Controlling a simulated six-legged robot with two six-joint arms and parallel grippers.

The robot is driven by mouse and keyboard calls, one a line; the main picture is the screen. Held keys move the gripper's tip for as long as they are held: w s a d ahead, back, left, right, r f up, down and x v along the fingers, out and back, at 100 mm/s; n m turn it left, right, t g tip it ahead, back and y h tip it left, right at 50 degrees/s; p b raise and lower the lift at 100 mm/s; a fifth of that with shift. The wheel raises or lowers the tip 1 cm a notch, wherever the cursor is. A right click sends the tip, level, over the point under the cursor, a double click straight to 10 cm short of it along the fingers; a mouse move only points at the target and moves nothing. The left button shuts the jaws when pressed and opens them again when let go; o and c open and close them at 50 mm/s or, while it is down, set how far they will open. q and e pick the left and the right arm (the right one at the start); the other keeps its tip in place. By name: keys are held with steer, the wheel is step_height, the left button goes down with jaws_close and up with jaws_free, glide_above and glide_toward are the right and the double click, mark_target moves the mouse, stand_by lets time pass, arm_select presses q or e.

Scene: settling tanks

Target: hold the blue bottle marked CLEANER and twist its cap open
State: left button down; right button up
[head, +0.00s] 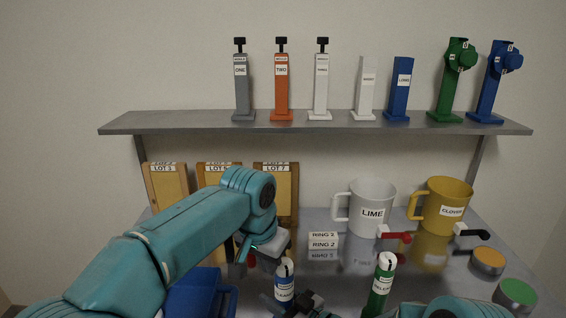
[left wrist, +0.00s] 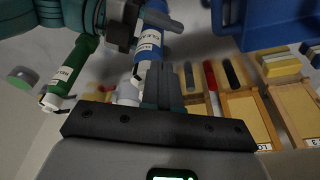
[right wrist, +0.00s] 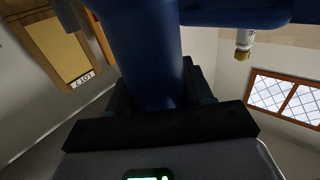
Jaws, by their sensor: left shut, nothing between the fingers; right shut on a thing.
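The blue bottle (head: 285,287) with a white label and pale cap stands upright at the bottom centre of the head view. It also shows in the left wrist view (left wrist: 150,42), and its blue body fills the upper middle of the right wrist view (right wrist: 145,50). My right gripper (head: 291,302) is shut on the bottle's body; its jaws flank the body in the right wrist view (right wrist: 150,95). My left gripper (head: 268,262) is shut and empty, just left of and above the cap. Whether it touches the cap is unclear.
A green bottle (head: 380,284) stands to the right. A blue crate (head: 205,292) is at the left, partly behind my left arm. Behind are a white LIME mug (head: 372,212), a yellow mug (head: 447,206) and wooden frames (head: 166,185). A shelf (head: 330,121) runs above.

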arm_select(q)
steer(key=shift+a, duration=0.2)
steer(key=shift+w+d, duration=0.35)
steer(key=shift+d, duration=0.25)
stand_by(0.6)
steer(key=shift+s+d, duration=0.15)
steer(key=shift+s, duration=0.05)
stand_by(0.5)
steer(key=shift+s+d, duration=0.15)
steer(key=shift+d, duration=0.1)
steer(key=shift+s+d, duration=0.1)
steer(key=shift+d, duration=0.35)
steer(key=shift+s, duration=0.2)
